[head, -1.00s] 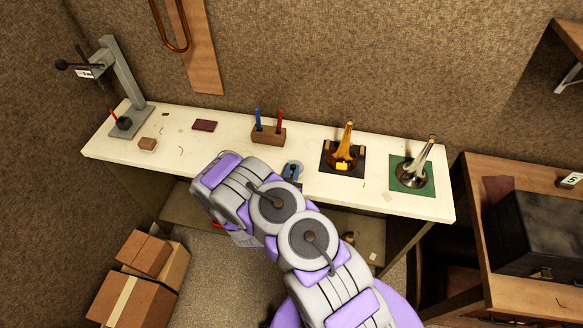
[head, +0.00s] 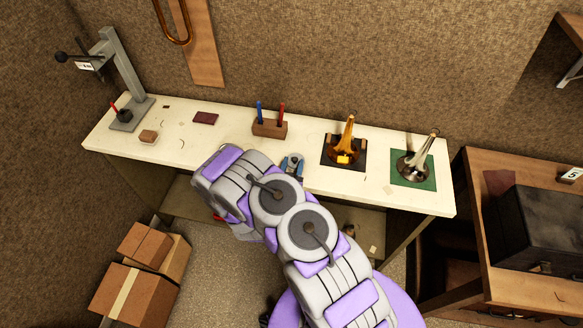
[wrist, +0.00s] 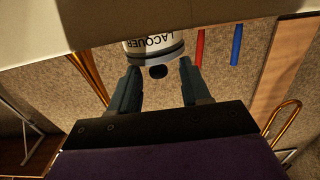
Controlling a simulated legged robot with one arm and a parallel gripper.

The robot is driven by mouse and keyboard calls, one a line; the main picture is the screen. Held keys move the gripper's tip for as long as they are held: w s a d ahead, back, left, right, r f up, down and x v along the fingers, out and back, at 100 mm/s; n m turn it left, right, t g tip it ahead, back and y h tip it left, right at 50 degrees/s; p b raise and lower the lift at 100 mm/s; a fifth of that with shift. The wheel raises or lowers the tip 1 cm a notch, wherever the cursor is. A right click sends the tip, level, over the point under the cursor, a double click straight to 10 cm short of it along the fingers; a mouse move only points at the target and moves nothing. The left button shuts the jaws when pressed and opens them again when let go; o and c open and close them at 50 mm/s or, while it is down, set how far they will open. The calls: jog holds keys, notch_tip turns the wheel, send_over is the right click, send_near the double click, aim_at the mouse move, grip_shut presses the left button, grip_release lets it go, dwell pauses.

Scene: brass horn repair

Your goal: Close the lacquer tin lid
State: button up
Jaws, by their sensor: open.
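The white lacquer tin (wrist: 152,46) stands on the bench, its label upside down in the wrist view because that view is inverted. A dark band and a black knob (wrist: 158,72) show at its lid end. I cannot tell how far the lid is seated. My gripper (wrist: 158,86) is open, with one dark teal finger on each side of the knob. No grip on it shows. In the head view, my gripper (head: 292,163) is just beyond my arm, which hides much of that spot, and the tin is hard to make out there.
The white bench (head: 235,140) holds a pen block (head: 269,129) to the left and an amber horn piece (head: 344,150) to the right. A silver horn piece (head: 417,160) stands on a green mat. Cardboard boxes (head: 140,280) are on the floor at left.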

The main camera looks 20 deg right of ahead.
jog(key=v, duration=1.7)
jog(key=shift+s+a+f, duration=0.1)
jog(key=shift+s+a, duration=0.05)
dwell(0.6)
